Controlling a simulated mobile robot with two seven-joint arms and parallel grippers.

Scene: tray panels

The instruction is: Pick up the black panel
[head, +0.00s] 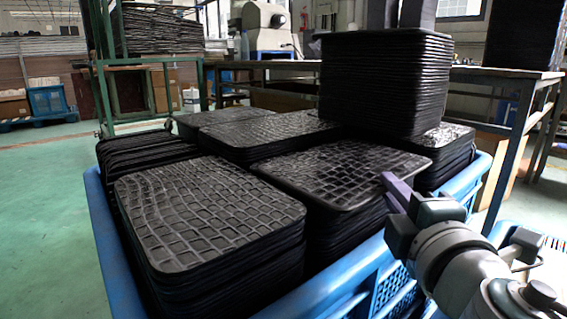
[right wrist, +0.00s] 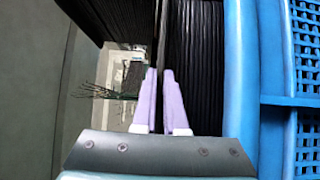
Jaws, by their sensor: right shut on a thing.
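Black panels with a raised grid pattern lie in several stacks inside a blue crate (head: 108,240). The top black panel (head: 340,172) of the middle-right stack lies flat or nearly so in the head view. My right gripper (head: 392,188) is at the right edge of this panel. In the right wrist view its two purple fingers (right wrist: 159,74) are closed on the edge of a thin black panel (right wrist: 161,40), beside the layered edges of the stack (right wrist: 196,70). My left gripper is not in view.
A front-left stack (head: 208,212) stands close beside the held panel. A taller stack (head: 384,85) rises behind it. The crate's blue rim (head: 345,290) runs below my right arm. A green-framed rack (head: 150,62) and tables stand behind; open floor (head: 45,200) lies left.

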